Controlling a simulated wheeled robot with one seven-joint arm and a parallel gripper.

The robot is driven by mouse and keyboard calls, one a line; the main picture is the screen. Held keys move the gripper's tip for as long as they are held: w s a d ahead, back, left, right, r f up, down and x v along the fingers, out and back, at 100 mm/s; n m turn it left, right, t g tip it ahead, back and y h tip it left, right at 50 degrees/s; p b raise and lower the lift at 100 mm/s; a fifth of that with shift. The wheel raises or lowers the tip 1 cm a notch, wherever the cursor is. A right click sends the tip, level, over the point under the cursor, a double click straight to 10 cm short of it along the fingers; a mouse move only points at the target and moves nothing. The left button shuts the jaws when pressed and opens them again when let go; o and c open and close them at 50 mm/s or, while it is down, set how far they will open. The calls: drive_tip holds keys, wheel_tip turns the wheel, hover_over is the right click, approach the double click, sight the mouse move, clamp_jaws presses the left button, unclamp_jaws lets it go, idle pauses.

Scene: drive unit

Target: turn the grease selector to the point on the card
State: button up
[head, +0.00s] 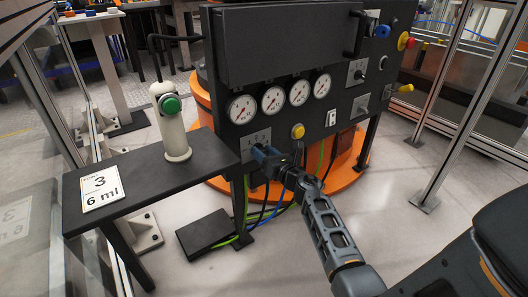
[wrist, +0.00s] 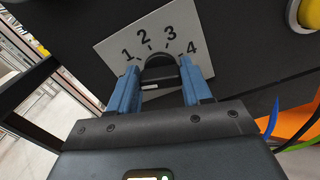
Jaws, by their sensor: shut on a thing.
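The grease selector is a dark round knob (wrist: 158,62) on a pale plate (wrist: 120,45) marked 1, 2, 3 and 4 in an arc. In the head view the plate (head: 252,140) sits low on the left of the black panel. My gripper (wrist: 159,82) has its blue fingers on either side of the knob and is shut on it. The gripper also shows in the head view (head: 262,155), covering the knob. I cannot tell which number the knob points at. The card (head: 101,187) lies on the dark side table and reads 3 and 6 ml.
A white cylinder with a green button (head: 170,120) stands on the side table (head: 150,185). Gauges (head: 272,99) and a yellow button (head: 298,131) are on the panel (head: 340,95). Cables (head: 285,200) hang below it. A dark pedal-like box (head: 205,234) lies on the floor.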

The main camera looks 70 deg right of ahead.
drive_tip(key=m+p, duration=0.3)
drive_tip(key=m, duration=0.3)
drive_tip(key=shift+d+r+p, duration=0.1)
drive_tip(key=shift+d+p, duration=0.05)
drive_tip(key=shift+p, duration=0.2)
drive_tip(key=m+p, duration=0.3)
drive_tip(key=m, duration=0.2)
drive_tip(key=shift+d+m, duration=0.1)
drive_tip(key=shift+m, duration=0.2)
drive_tip(key=m, duration=0.1)
drive_tip(key=m+p, duration=0.1)
drive_tip(key=m, duration=0.1)
drive_tip(key=m+p, duration=0.1)
drive_tip(key=m, duration=0.1)
drive_tip(key=shift+s+f, duration=0.1)
drive_tip(key=shift+f, duration=0.2)
drive_tip(key=m, duration=0.2)
drive_tip(key=m+p, duration=0.1)
drive_tip(key=m, duration=0.1)
drive_tip(key=m+p, duration=0.1)
drive_tip(key=m, duration=0.1)
drive_tip(key=shift+f, duration=0.25)
drive_tip(key=o, duration=1)
drive_tip(key=shift+o, duration=0.2)
